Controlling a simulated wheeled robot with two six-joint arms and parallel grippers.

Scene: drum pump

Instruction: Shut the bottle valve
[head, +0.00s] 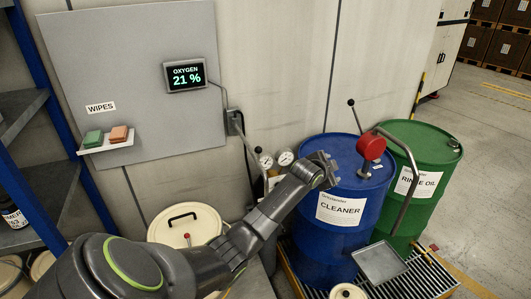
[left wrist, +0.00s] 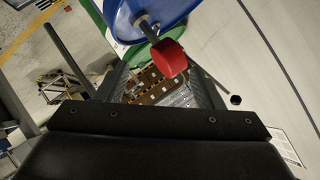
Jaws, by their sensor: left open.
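My left arm reaches in from the lower left in the head view. Its gripper (head: 324,170) is open and empty, at the near left side of the blue drum's top. In the left wrist view the open fingers (left wrist: 160,92) have nothing held between them. Two round pressure gauges (head: 285,158) stand against the wall behind my forearm.
The blue CLEANER drum (head: 313,240) carries a red pump (head: 371,146), which also shows in the left wrist view (left wrist: 168,58). A green RINSE OIL drum (head: 430,160) stands right. A cream lidded drum (head: 185,225) stands left. Wall, oxygen display (head: 186,76) and wipes shelf (head: 106,144) lie behind.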

